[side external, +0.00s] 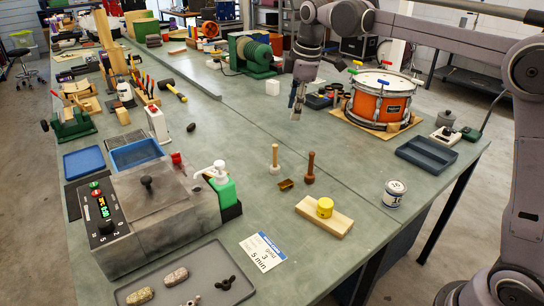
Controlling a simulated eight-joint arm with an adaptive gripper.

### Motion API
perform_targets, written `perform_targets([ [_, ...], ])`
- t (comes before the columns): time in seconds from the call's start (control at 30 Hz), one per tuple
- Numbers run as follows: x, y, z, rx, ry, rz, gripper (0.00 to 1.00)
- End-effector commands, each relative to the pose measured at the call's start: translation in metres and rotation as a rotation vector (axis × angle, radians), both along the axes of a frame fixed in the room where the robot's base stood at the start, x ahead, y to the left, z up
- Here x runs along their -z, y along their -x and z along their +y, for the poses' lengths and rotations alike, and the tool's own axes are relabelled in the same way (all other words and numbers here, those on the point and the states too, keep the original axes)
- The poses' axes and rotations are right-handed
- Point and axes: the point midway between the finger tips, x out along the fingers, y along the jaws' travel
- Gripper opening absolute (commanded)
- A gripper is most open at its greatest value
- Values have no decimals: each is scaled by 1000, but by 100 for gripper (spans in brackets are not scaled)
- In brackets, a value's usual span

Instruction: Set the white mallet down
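A small mallet with a pale wooden handle and a white head (275,169) stands upright on the green bench, head down, near the middle of the side external view. A brown wooden mallet (310,168) stands upright just to its right. My gripper (297,112) points down above the bench, farther back and slightly right of the white mallet, clear of it. No mallet shows in my gripper. The fingers are small and seen edge-on, so I cannot tell whether they are open or shut.
A small brass-coloured piece (286,184) lies before the mallets. An orange drum (379,101) stands back right, a blue tray (426,155) right, a wooden block with a yellow pot (325,207) in front. A grey heated box (150,215) stands left. Bench around the mallets is mostly clear.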

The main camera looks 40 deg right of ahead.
Motion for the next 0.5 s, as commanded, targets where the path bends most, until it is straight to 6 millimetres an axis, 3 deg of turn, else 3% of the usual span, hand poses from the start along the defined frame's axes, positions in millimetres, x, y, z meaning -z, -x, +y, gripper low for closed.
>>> perform_targets([
  [0.27, -2, 77, 4, 290, -83, -120, 37],
  [0.5, 21, 145, 6, 533, -184, -220, 37],
])
